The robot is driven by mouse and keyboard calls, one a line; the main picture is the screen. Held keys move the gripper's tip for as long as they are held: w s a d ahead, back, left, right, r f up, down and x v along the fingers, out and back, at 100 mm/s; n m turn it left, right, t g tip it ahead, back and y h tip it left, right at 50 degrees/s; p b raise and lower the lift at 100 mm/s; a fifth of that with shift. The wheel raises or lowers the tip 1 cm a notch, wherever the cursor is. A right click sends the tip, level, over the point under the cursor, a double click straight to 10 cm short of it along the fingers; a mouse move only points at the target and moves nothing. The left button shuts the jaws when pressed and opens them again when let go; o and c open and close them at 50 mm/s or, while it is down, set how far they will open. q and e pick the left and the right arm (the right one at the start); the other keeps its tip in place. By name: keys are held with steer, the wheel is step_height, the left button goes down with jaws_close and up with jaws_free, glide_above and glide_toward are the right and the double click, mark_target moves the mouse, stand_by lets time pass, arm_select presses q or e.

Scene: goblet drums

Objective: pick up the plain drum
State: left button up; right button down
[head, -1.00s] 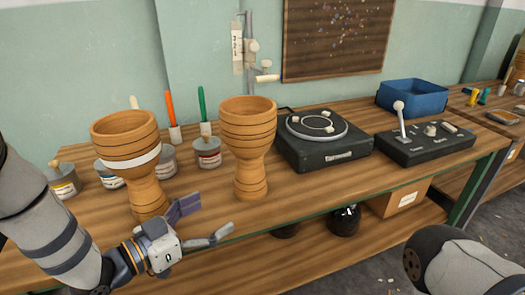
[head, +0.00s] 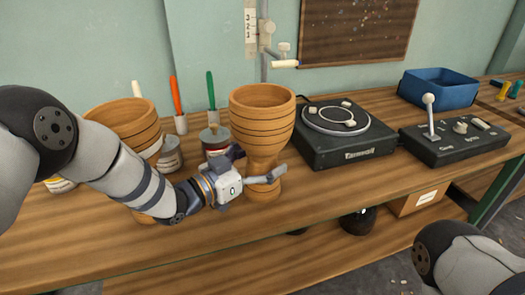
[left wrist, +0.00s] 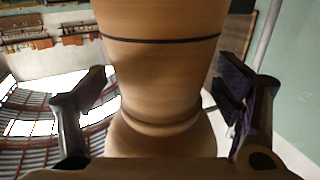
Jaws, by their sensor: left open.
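The plain drum (head: 262,118) is a wooden goblet drum with dark rings and no white band. It stands upright on the workbench, left of the turntable. My left gripper (head: 260,165) is open at the drum's narrow waist, one finger on either side. In the left wrist view, the drum (left wrist: 165,60) fills the middle between the two spread fingers, with gaps showing beside them. The other drum (head: 125,118), with a white band, stands to the left and is partly hidden behind my left arm. My right gripper is not in view.
The workbench (head: 350,185) carries paint cans (head: 213,140) with brushes behind the drums. A black turntable (head: 343,150), a lever control box (head: 455,145) and a blue bin (head: 438,85) stand to the right. The bench front right of the drum is clear.

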arm_select(q)
steer(key=shift+w, duration=0.1)
steer(key=c, duration=1.6)
steer(key=shift+r, duration=0.1)
steer(key=c, duration=0.3)
steer(key=shift+r, duration=0.1)
